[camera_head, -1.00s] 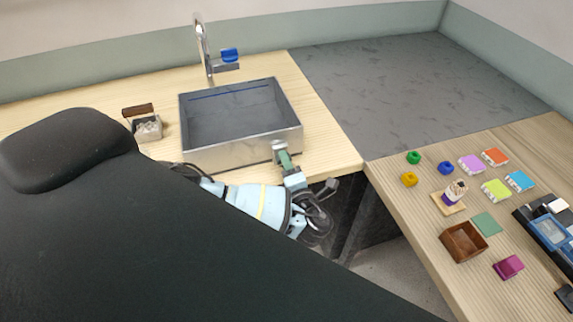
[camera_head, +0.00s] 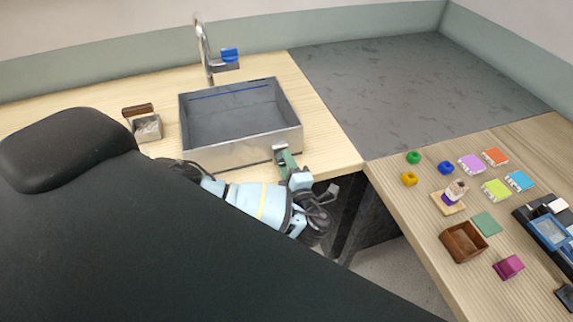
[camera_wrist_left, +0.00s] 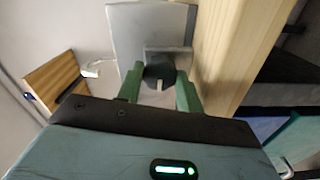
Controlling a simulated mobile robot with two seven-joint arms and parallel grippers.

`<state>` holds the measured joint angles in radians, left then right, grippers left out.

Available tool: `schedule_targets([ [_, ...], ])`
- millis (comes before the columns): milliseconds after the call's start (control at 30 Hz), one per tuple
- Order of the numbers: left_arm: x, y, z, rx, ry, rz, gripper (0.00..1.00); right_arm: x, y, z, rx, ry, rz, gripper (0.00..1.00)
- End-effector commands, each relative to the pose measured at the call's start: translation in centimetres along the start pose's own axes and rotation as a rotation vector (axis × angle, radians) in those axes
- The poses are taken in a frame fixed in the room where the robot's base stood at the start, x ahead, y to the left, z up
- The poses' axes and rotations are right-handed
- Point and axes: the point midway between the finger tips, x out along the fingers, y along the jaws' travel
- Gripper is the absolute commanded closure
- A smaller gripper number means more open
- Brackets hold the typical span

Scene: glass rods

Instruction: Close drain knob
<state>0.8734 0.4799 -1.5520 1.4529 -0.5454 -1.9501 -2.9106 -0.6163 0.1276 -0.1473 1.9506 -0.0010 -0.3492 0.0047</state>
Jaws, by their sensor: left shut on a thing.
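The grey metal sink basin (camera_head: 215,155) stands on the light wooden counter. My left gripper (camera_head: 283,157) is at the right part of its front wall. In the left wrist view, the green fingers of my left gripper (camera_wrist_left: 160,86) are shut on the dark round drain knob (camera_wrist_left: 158,70), one on each side. The knob has a pale mark and sits in front of a grey metal plate (camera_wrist_left: 168,50). In the head view the knob is hidden by the gripper. My right gripper is not in view.
A faucet (camera_head: 203,50) with a blue-topped part (camera_head: 230,55) stands behind the basin. A small box with a brown top piece (camera_head: 147,127) is left of it. The counter's front edge is close to my left wrist. Coloured items and a brown box (camera_head: 463,242) lie on the right table.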

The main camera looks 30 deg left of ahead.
Motion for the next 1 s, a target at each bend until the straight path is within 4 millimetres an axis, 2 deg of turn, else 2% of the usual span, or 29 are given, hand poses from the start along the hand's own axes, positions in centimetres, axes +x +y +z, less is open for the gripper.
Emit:
schedule_targets([
  [167,-0.16,-0.23,0.0,0.005,-0.002,-0.003,0.86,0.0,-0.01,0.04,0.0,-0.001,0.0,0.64],
  [200,-0.16,-0.23,0.0,0.005,-0.003,-0.003,0.61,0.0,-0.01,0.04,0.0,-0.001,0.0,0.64],
  [367,-0.11,-0.18,0.01,0.004,-0.002,-0.003,0.42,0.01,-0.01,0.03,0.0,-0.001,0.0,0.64],
  [800,-0.05,-0.25,-0.02,-0.003,-0.002,-0.003,0.42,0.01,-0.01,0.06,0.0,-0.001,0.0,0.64],
  [1000,-0.05,-0.25,0.0,-0.105,-0.002,-0.004,0.42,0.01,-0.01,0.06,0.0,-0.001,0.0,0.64],
])
